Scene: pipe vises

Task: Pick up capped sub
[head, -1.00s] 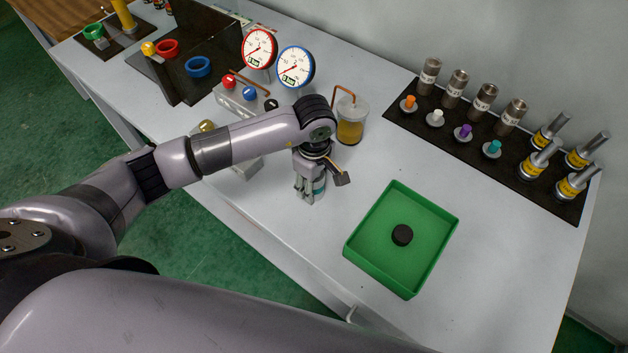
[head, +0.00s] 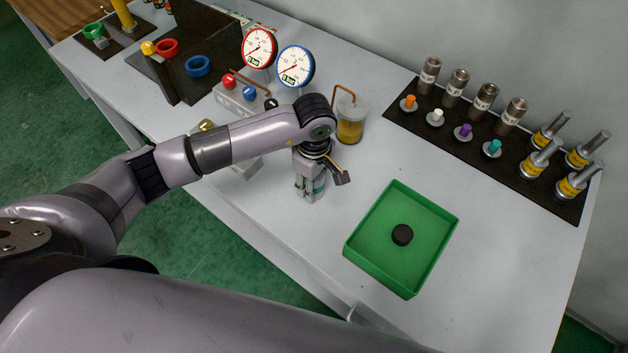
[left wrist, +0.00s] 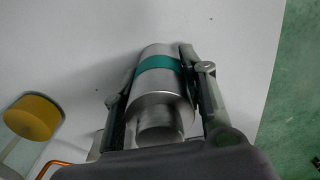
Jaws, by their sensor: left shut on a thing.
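The capped sub (left wrist: 162,92) is a silvery metal cylinder with a teal band, seen in the left wrist view between the fingers. My left gripper (left wrist: 165,85) is shut on it, with one finger along each side. In the head view my left gripper (head: 311,192) points down near the front edge of the table, and a bit of the teal band (head: 319,186) shows by the fingers. The rest of the sub is hidden there. I cannot tell whether it touches the table. My right gripper is not in view.
A green tray (head: 435,247) with a black disc (head: 402,235) stands to the right. A jar of yellow fluid (head: 350,129) is just behind the gripper. A black rack (head: 558,196) holds metal cylinders and coloured plugs at the back right. Two gauges (head: 296,66) stand behind.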

